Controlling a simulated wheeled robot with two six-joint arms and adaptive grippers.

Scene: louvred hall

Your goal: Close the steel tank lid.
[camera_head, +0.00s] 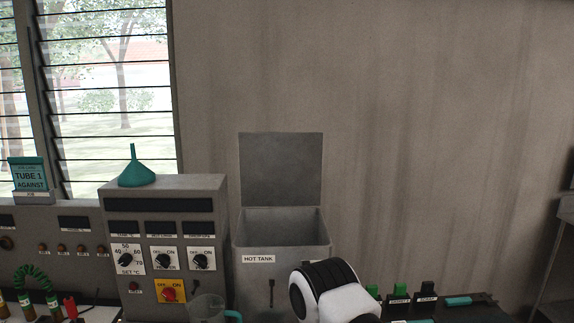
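The steel tank (255,273) stands in the middle of the camera_head view, with a "HOT TANK" label on its front. Its grey lid (281,168) stands upright at the back edge, so the tank is open at the top. A white and black part of my arm shows in front of the tank's lower right and hides that corner. The gripper of this arm cannot be made out. No gripper fingers show in the view.
A control box (222,190) with dials and a green funnel (137,172) on top stands left of the tank. A clear jug (207,308) with a teal handle stands in front. A dark tray (478,312) with green and black items lies right. Louvred windows are behind.

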